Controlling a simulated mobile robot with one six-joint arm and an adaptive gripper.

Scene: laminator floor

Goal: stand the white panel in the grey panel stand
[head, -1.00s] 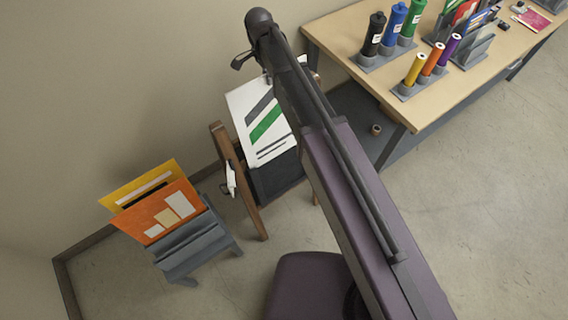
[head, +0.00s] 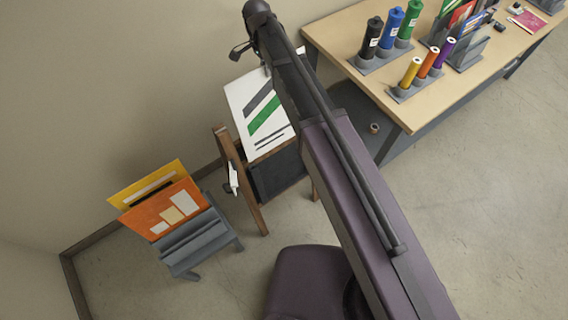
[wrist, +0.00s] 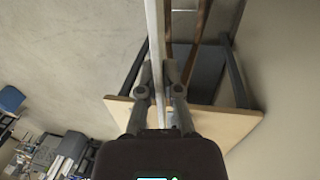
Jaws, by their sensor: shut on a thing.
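The white panel (head: 250,98), with a grey stripe, a green stripe and thin dark lines, hangs from my arm's end in the head view. In the wrist view it is a thin white edge (wrist: 154,28) between the fingers of my gripper (wrist: 159,72), which is shut on it. In the head view my arm covers its right side and hides most of the gripper. The grey panel stand (head: 196,246) is on the floor at lower left. An orange panel (head: 152,216) and a yellow panel (head: 150,183) stand upright in its rear part; its front part looks empty.
A wooden frame (head: 240,180) with a dark lower part stands right beside and below the white panel, left of my arm. A wooden table (head: 335,35) with bottles, tubes and racks is at upper right. Walls close in at left; floor around the stand's front is clear.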

